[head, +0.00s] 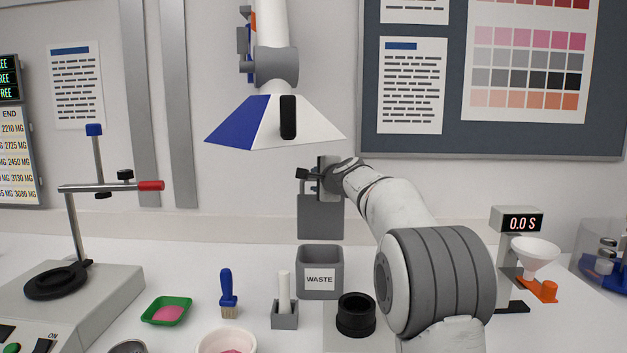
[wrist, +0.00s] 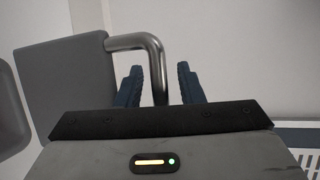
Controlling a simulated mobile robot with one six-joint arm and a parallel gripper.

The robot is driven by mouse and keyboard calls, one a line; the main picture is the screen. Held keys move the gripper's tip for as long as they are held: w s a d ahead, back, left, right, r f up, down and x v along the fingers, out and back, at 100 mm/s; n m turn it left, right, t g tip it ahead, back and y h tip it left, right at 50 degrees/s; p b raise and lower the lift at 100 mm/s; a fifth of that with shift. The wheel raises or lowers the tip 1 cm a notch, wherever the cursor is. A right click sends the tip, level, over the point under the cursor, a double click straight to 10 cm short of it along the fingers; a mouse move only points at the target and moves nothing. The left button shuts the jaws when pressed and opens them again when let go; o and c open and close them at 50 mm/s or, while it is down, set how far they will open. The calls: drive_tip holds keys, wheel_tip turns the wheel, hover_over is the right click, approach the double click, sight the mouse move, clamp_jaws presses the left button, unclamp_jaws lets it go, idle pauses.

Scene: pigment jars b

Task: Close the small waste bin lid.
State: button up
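The small waste bin (head: 320,258) is a grey box with a WASTE label, standing on the bench. Its grey lid (head: 320,217) stands raised above the bin's back edge, so the bin is open. My gripper (head: 313,180) is at the top of the lid in the head view. In the wrist view the lid is a grey panel (wrist: 68,80) at left, with a bent metal handle (wrist: 130,41) reaching from it. The handle's end runs down between the two blue fingers of my gripper (wrist: 159,84). The fingers are apart, with gaps visible on both sides of the handle.
A lamp-like hood (head: 250,125) hangs above.

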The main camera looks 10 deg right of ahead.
clamp_jaws()
idle(0.3)
drive_tip(key=shift+a, duration=0.1)
drive_tip(key=shift+s+b, duration=0.1)
drive_tip(key=shift+b, duration=0.35)
